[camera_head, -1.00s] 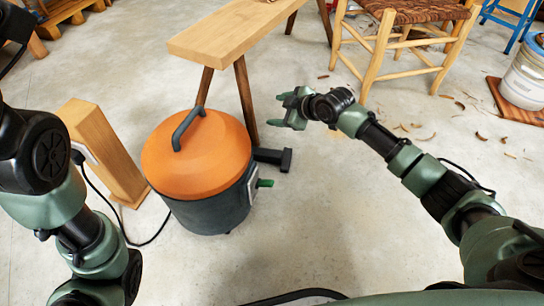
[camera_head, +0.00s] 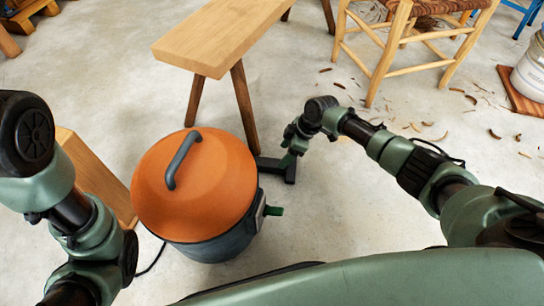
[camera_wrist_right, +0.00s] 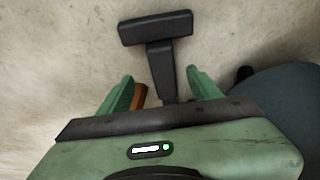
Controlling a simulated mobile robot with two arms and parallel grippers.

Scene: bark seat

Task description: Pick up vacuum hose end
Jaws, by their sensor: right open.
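The vacuum has an orange lid (camera_head: 205,190) with a grey handle and a dark grey drum (camera_head: 215,247). Its black T-shaped hose end (camera_head: 273,166) lies on the floor at the drum's right, partly hidden by my right gripper (camera_head: 290,158). In the right wrist view, the hose end's crossbar (camera_wrist_right: 155,34) is beyond the fingertips, and its stem runs back between the two green fingers. My right gripper (camera_wrist_right: 160,82) is open, with a finger on either side of the stem. No grip shows. My left arm is at the left; its gripper is out of frame.
A wooden bench (camera_head: 235,40) stands just behind the vacuum, one leg close to the hose end. A wooden block (camera_head: 95,180) is at the left. A woven-seat chair (camera_head: 400,45) and scattered bark curls are at the back right. The middle floor is clear.

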